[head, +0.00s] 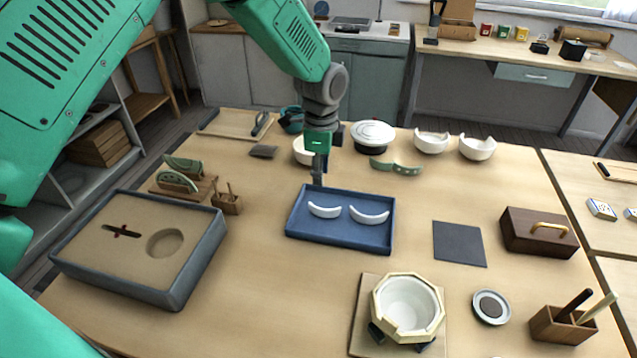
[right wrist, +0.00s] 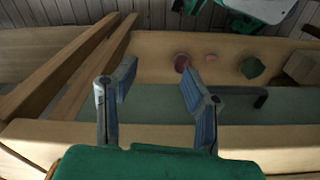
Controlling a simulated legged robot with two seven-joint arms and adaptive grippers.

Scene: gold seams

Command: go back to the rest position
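My left gripper (head: 318,168) points down above the back edge of the blue tray (head: 340,238) in the head view. Its fingers show as one narrow dark shape, so I cannot tell whether they are apart. Two white curved pieces lie in the tray, a left one (head: 324,211) and a right one (head: 369,216), both clear of the gripper. My right gripper (right wrist: 157,85) shows only in the right wrist view. Its two fingers are wide apart with nothing between them.
A cream octagonal mould with a white bowl (head: 408,302) stands at the front. A grey-rimmed sand box (head: 145,245) is at left, a dark wooden box (head: 538,232) at right. White bowls (head: 431,141) stand at the back. Tabletop between tray and mould is clear.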

